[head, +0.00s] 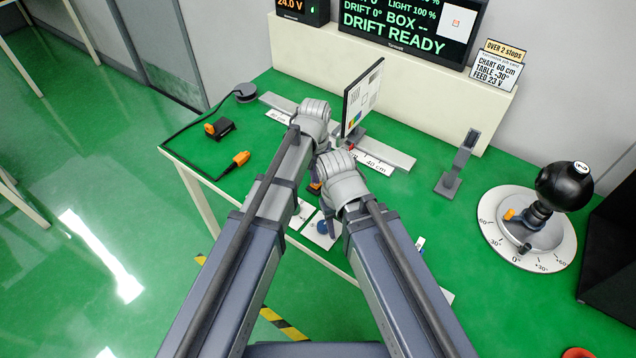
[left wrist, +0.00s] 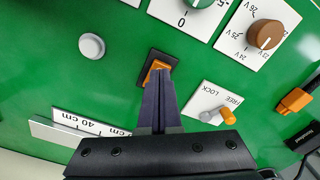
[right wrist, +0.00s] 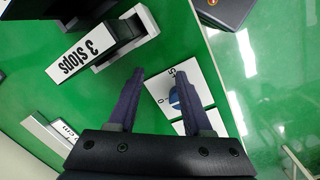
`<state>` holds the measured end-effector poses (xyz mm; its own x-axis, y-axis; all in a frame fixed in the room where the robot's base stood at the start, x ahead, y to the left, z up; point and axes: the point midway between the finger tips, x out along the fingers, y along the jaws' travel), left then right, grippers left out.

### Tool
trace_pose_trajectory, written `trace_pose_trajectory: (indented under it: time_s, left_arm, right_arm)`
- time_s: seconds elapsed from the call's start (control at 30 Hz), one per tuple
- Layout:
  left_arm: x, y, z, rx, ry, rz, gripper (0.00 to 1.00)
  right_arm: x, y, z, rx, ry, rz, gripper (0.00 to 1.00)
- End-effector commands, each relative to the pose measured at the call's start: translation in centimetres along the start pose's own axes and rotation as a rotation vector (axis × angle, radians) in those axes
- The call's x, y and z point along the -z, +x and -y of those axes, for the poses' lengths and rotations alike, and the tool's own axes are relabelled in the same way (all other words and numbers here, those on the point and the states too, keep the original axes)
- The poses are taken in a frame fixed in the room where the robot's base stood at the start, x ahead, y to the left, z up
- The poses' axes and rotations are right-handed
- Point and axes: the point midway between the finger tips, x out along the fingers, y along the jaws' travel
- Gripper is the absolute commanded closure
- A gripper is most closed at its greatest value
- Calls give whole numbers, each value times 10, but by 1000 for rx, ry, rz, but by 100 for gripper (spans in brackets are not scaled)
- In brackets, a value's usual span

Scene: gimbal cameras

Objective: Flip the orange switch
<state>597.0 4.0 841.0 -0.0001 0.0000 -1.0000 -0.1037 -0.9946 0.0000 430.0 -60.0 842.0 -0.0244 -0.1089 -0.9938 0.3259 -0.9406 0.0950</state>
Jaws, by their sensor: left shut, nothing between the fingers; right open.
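The orange switch (left wrist: 157,67) sits in a black rectangular housing on the green table, in the left wrist view. My left gripper (left wrist: 159,76) is shut and empty, with its tips right at the switch and covering part of it. I cannot tell whether they touch it. My right gripper (right wrist: 158,73) is open and empty, above the table beside a blue knob (right wrist: 174,95) on a white card.
A brown knob (left wrist: 265,34), a white button (left wrist: 92,46) and a FREE/LOCK lever (left wrist: 213,116) surround the switch. A chart panel (head: 362,97) stands on a rail just beyond my wrists. A black ball on a dial (head: 564,187) stands at right.

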Motion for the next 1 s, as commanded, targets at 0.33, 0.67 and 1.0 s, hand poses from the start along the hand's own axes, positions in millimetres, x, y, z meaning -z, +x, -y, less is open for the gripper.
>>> trace_pose_trajectory:
  time_s: [0.33, 0.67, 1.0]
  left_arm:
    - [0, 6, 0, 0, 0, 0, 100]
    - [0, 10, 0, 0, 0, 0, 100]
    - [0, 13, 0, 0, 0, 0, 100]
  right_arm:
    - [0, 6, 0, 0, 0, 0, 50]
    - [1, 10, 1, 0, 0, 0, 50]
    - [1, 12, 1, 0, 0, 0, 50]
